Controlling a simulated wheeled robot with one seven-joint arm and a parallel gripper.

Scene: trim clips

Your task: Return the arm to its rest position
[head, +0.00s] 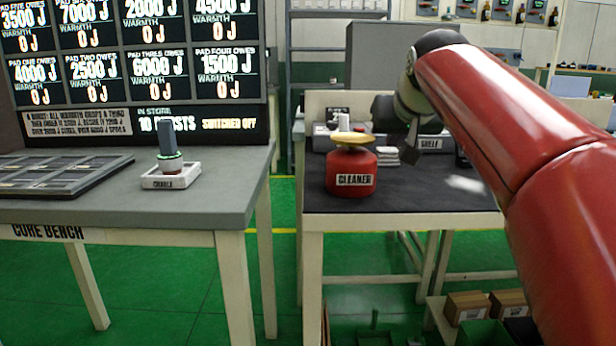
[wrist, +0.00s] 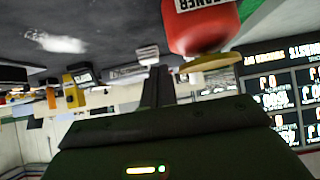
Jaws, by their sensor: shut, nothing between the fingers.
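My red arm reaches in from the right of the head view, bent high over the dark-topped table. My gripper (head: 411,145) points down at its far end, above the table and to the right of the red CLEANER pot (head: 351,174). In the wrist view, which is upside down, my gripper (wrist: 158,82) has its dark fingers together with nothing between them. The CLEANER pot (wrist: 200,25) shows there too, beside the fingers and apart from them.
The dark-topped table (head: 430,192) also bears a white stack (head: 385,156) and a SHELF-labelled unit (head: 432,145) at the back. The CURE BENCH (head: 225,190) at left holds a dark tray (head: 60,175) and a white cradle (head: 171,178). Green floor lies between them.

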